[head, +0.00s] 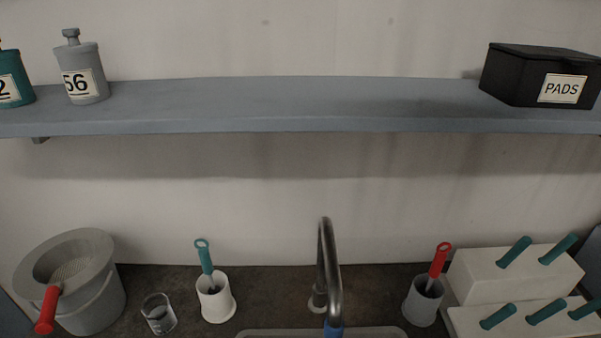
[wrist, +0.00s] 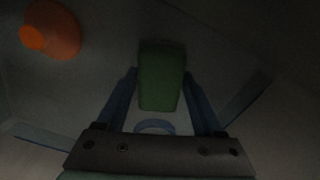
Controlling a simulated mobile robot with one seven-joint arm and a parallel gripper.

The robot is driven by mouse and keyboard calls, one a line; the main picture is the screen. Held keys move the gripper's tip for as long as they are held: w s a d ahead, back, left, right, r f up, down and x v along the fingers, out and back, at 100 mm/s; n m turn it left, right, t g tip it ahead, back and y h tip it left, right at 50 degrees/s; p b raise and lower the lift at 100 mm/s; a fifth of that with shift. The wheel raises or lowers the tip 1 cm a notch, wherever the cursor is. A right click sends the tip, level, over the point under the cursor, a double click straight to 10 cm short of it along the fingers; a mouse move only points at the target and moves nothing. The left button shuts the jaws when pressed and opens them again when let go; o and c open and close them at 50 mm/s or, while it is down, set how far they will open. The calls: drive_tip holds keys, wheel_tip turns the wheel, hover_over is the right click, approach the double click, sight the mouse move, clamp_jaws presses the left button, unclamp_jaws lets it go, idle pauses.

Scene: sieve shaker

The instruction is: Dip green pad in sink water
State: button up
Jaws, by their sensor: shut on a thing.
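The green pad (wrist: 161,80) shows in the wrist view between the two blue fingers of my gripper (wrist: 161,72). My gripper is shut on it, and its far end sticks out past the fingertips. The view is dark, so I cannot tell whether the pad touches the grey surface behind it or any water. In the head view the sink (head: 322,333) shows only as a rim at the bottom edge, under the curved metal tap (head: 328,265). Its inside and any water are out of view there. My gripper and the pad do not show in the head view.
An orange object (wrist: 50,32) lies at the upper left of the wrist view. In the head view, a grey bucket (head: 95,300), a glass (head: 158,314) and brush holders (head: 215,300) (head: 421,302) stand on the counter. A black PADS box (head: 520,72) sits on the shelf (head: 300,105).

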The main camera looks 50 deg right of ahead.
wheel_tip(320, 180, up, 20)
drive_tip(key=p, duration=2)
